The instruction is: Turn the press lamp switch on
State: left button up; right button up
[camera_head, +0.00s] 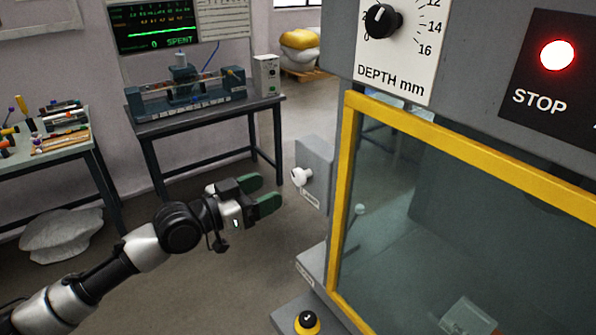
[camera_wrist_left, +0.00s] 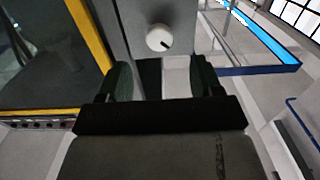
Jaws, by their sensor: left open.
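A white rotary knob (camera_head: 302,177) sits on a grey box (camera_head: 316,160) at the left side of the press. A small label is below the knob, too small to read. My left gripper (camera_head: 265,193) is open and empty, with green fingers, a short way left of the knob and apart from it. In the left wrist view the knob (camera_wrist_left: 159,38) shows a dark pointer mark and lies ahead, between and beyond the two fingers (camera_wrist_left: 161,84). My right gripper is not in view.
The press has a yellow-framed window (camera_head: 345,190), a depth dial (camera_head: 381,20), a lit red STOP lamp (camera_head: 557,55) and a black and yellow button (camera_head: 307,322). A bench (camera_head: 205,112) with a device stands behind. Open floor lies around my left arm.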

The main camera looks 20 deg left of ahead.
aim_at(296, 179)
pick_arm(q)
jog(key=p+x, duration=0.2)
jog(key=x, duration=0.5)
jog(key=shift+w+d+r+p, duration=0.15)
jog(key=shift+w+d+p, duration=0.05)
jog(key=shift+w+p, duration=0.1)
jog(key=shift+w+d, duration=0.35)
jog(key=shift+d, duration=0.05)
